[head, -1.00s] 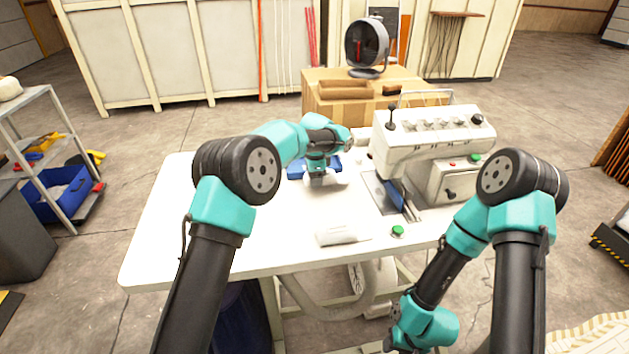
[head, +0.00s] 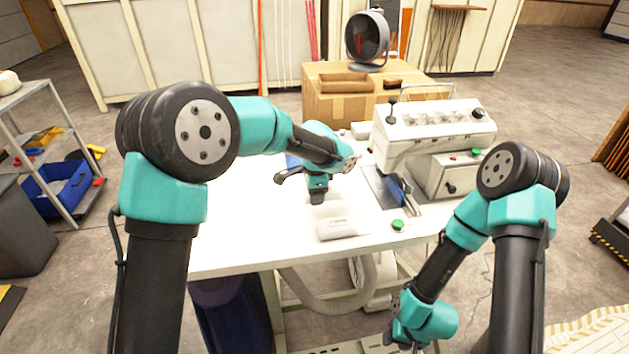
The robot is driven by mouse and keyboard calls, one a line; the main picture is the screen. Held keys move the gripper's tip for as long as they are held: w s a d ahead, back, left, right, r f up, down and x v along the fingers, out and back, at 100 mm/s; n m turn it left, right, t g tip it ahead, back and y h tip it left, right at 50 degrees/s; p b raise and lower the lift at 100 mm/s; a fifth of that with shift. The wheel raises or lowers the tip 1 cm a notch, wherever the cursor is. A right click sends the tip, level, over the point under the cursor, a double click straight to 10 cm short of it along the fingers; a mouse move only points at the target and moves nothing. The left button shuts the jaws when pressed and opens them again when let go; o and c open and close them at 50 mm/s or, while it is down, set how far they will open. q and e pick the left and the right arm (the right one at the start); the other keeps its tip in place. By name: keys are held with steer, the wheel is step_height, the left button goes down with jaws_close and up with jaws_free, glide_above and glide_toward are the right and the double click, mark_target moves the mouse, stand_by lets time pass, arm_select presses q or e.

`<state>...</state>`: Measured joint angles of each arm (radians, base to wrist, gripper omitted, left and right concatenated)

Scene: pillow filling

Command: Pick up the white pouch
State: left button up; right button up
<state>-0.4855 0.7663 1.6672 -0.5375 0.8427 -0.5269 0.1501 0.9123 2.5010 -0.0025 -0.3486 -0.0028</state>
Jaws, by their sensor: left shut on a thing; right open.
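My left gripper (head: 317,196) points down over the middle of the white table (head: 245,235). It is shut on a pale thing, most likely a white pouch, whose outline is lost against the bright tabletop. A white pouch-like item (head: 343,228) lies flat near the table's front edge, just below and right of my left gripper in the picture. My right gripper (head: 412,346) hangs low in front of the table at the bottom edge of the view, mostly cut off; it is open and apart from the pouches.
A white machine (head: 432,130) with knobs stands at the table's right, with a blue part (head: 396,188) at its front. A green button (head: 398,225) is by the front edge. A blue tray (head: 292,161) is mostly hidden behind my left arm. The table's left side is clear.

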arm_select(q)
steer(key=shift+s+r, duration=0.15)
steer(key=shift+s, duration=1.45)
steer(key=shift+w, duration=0.1)
